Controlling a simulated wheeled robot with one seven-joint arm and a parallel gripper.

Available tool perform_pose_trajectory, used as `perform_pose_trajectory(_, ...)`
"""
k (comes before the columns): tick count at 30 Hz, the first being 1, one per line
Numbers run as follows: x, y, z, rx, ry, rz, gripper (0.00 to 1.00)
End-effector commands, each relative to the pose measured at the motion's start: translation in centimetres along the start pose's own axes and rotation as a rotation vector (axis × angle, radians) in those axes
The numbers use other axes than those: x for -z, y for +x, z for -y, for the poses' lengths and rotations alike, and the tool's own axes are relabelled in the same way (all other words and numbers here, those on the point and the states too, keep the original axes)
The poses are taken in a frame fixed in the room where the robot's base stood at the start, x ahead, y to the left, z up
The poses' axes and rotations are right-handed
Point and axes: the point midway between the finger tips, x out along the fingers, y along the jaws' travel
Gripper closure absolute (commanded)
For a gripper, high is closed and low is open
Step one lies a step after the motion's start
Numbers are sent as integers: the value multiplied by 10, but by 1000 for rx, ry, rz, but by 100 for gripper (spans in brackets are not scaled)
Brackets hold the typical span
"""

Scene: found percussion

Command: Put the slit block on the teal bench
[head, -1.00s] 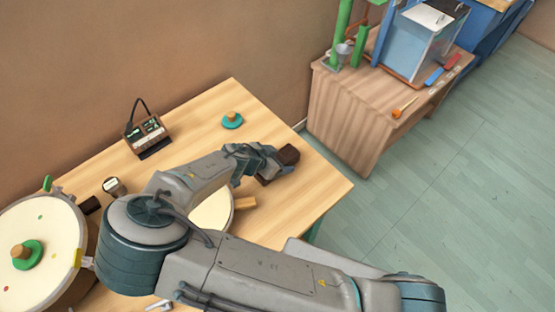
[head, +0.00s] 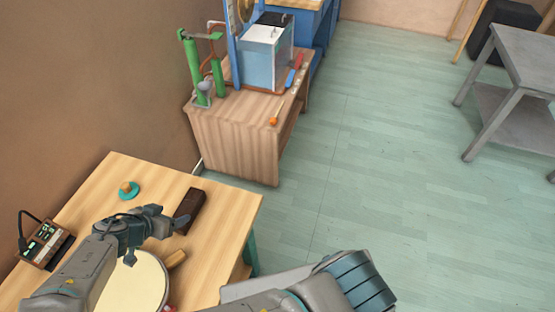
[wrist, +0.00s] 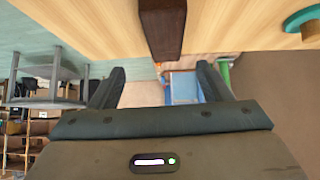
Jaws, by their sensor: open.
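The slit block is a dark brown oblong block (head: 188,208) lying on the light wood top of the bench (head: 228,215), near its right end. A teal leg shows under that bench's right side. My gripper (head: 168,216) is open and empty, just left of the block in the head view. In the wrist view the block (wrist: 162,30) lies beyond the two spread fingers (wrist: 158,82), roughly in line with the gap and clear of them. No slit can be made out on the faces in view.
A teal disc with a wooden knob (head: 128,190), a small electronic box (head: 45,243) and a round cream drum (head: 135,285) share the bench. A wooden cabinet (head: 235,140) with green tubes and a clear tank stands behind. A grey table (head: 520,65) stands right; open floor lies between.

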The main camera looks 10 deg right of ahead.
Motion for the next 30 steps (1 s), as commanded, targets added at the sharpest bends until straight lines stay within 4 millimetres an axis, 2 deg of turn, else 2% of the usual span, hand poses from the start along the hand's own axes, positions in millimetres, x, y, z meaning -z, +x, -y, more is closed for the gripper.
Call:
perform_pose_trajectory(6,38,18,-42,-125,-18,212,28)
perform_pose_trajectory(13,82,15,-91,-149,-71,475,28)
perform_pose_trajectory(21,142,-11,-145,-20,-130,683,28)
perform_pose_trajectory(30,206,-54,-217,199,-221,714,28)
